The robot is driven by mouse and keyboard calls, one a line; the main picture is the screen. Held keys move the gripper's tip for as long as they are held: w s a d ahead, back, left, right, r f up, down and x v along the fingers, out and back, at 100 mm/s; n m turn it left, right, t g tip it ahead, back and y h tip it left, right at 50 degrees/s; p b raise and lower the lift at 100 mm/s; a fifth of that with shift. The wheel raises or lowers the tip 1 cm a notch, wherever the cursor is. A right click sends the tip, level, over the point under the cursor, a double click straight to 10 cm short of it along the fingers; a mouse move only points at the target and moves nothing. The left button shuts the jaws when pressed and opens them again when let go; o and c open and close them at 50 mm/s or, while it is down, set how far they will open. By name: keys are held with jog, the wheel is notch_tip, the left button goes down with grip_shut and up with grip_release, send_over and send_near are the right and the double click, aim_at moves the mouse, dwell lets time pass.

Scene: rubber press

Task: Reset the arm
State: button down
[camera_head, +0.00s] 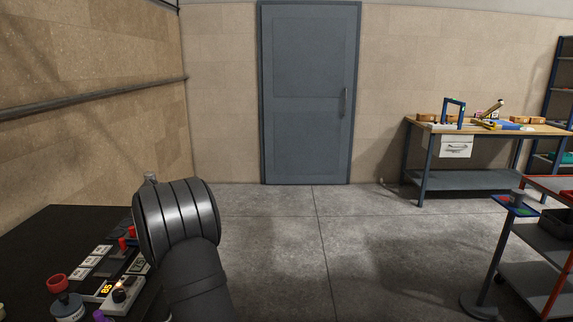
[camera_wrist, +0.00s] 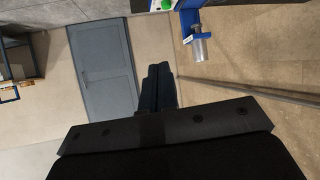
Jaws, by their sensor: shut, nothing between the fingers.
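My gripper (camera_wrist: 158,88) shows in the wrist view as a dark pair of fingers closed together, with nothing between them. Beyond it there are the beige wall and the grey-blue door (camera_wrist: 103,65). In the head view my dark, ribbed arm link stands at the lower left, in front of part of the control panel (camera_head: 100,275). The gripper's fingers cannot be made out in the head view.
A workbench (camera_head: 480,128) stands at the back right, a red-framed cart (camera_head: 550,275) at the right. The middle floor is clear. A blue fixture (camera_wrist: 190,25) shows in the wrist view.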

jog(key=s+a+m+g+h, duration=0.2)
jog(key=s+g, duration=0.3)
jog(key=s, duration=0.4)
jog(key=shift+s+a+m, duration=0.2)
jog(key=shift+a+m, duration=0.5)
jog(key=shift+a, duration=0.15)
